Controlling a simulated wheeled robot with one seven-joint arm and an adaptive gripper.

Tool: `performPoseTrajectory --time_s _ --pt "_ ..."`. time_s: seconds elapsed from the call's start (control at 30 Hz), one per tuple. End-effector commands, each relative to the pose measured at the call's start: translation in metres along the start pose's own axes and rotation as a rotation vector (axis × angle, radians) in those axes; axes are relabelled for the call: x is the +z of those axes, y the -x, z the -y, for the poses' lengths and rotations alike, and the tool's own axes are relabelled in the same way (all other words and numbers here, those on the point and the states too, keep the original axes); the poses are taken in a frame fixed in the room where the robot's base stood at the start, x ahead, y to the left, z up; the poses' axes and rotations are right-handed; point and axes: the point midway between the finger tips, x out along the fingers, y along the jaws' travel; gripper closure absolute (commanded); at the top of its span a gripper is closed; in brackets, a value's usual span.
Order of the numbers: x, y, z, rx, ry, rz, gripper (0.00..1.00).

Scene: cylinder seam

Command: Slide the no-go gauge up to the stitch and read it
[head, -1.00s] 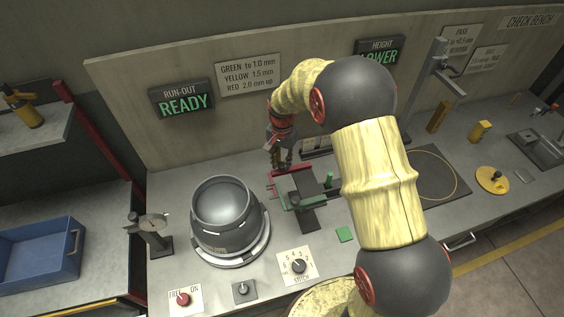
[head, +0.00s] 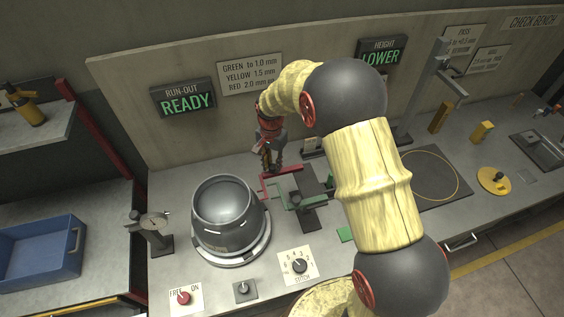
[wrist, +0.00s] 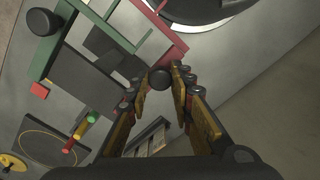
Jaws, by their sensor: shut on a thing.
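The red gauge (head: 284,171), which I take for the no-go gauge, lies on a dark slide block right of the cylinder (head: 224,212). Its left end is close to the cylinder's side; I cannot tell whether it touches. In the wrist view the red gauge (wrist: 167,48) runs up towards the cylinder's round base (wrist: 185,12). My gripper (head: 272,165) is at its back; in the wrist view my gripper (wrist: 162,88) is closed around its black knob (wrist: 159,79). A green gauge (head: 292,203) lies nearer the front. The stitch is too small to make out.
A run-out sign (head: 184,101) reads READY and a height sign (head: 382,50) reads LOWER. A dial indicator stand (head: 154,232) is left of the cylinder. A stitch selector knob (head: 299,266) is in front. My arm hides some bench to the right.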

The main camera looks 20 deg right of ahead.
Motion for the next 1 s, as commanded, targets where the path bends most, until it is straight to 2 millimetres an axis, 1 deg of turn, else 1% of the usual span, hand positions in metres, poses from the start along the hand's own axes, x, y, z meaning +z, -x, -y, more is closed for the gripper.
performPoseTrajectory --time_s 0.03,0.1,0.33,0.37,0.4,0.67,1.0 --pt "0.0056 0.0004 0.0064 -0.002 0.004 -0.001 1.0" --pt "0.0083 0.0005 0.0089 -0.001 0.002 -0.002 1.0" --pt "0.0079 0.0007 0.0087 -0.002 -0.001 -0.002 1.0" --pt "0.0078 0.0007 0.0088 -0.002 0.0 -0.002 0.76" --pt "0.0078 0.0007 0.0087 -0.002 0.0 -0.002 0.74" --pt "0.0078 0.0004 0.0082 -0.001 0.0 -0.001 0.59" --pt "0.0077 0.002 0.0081 -0.001 0.0 -0.002 0.58"
